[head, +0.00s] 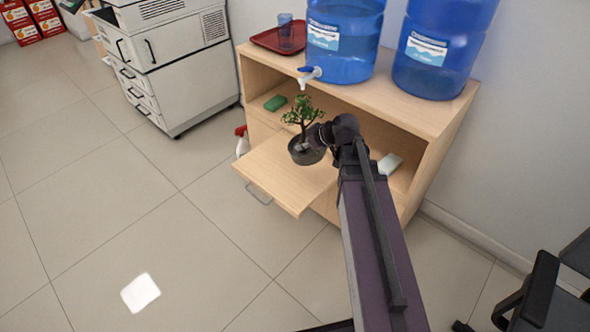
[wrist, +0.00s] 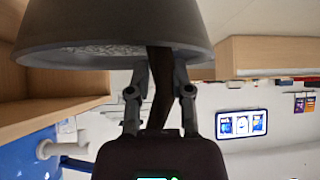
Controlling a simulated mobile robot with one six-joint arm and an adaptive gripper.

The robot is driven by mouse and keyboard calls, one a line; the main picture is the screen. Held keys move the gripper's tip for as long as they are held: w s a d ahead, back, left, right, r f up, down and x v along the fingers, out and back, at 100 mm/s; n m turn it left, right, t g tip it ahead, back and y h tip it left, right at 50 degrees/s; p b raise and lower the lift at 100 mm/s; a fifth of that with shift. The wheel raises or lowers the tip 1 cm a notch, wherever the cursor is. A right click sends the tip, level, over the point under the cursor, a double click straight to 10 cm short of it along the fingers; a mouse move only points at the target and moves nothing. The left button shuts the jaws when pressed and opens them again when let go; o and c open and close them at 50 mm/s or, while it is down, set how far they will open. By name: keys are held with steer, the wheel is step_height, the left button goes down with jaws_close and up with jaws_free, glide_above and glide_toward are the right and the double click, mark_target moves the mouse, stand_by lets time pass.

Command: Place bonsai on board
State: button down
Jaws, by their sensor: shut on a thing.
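The bonsai, with green leaves (head: 302,112) and a round dark pot (head: 305,155), is upright over the fold-down wooden board (head: 285,182) of the cabinet. I cannot tell whether the pot touches the board or hangs just above it. My gripper (head: 317,136) reaches it from the right. In the wrist view the gripper (wrist: 160,78) is shut with a finger on each side of the brown trunk (wrist: 160,95), close to the grey pot (wrist: 110,45) with its soil. The leaves are hidden there.
The cabinet's open shelf behind holds a green block (head: 275,103) and a pale block (head: 389,164). Blue water bottles (head: 343,45) and a red tray (head: 280,40) stand on top. A spray bottle (head: 242,142) stands left of the board.

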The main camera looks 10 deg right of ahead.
steer(key=s+a+f+n+b, duration=0.1)
steer(key=a+f+b, duration=0.3)
steer(key=f+b, duration=0.6)
steer(key=shift+s+a+f+g+y+b, duration=0.15)
steer(key=shift+a+f+g+y+b, duration=0.2)
steer(key=shift+f, duration=0.6)
steer(key=w+d+f+b, duration=0.1)
steer(key=w+d, duration=0.2)
steer(key=w, duration=1.2)
steer(key=shift+w+d+f, duration=0.15)
steer(key=shift+w+f, duration=0.1)
steer(key=shift+w, duration=0.1)
steer(key=shift+b, duration=0.35)
steer(key=shift+f+b, duration=1.7)
steer(key=shift+f, duration=0.1)
steer(key=shift+f, duration=0.1)
steer(key=c, duration=0.5)
jaws_free()
steer(key=shift+c, duration=0.2)
steer(key=shift+r, duration=0.2)
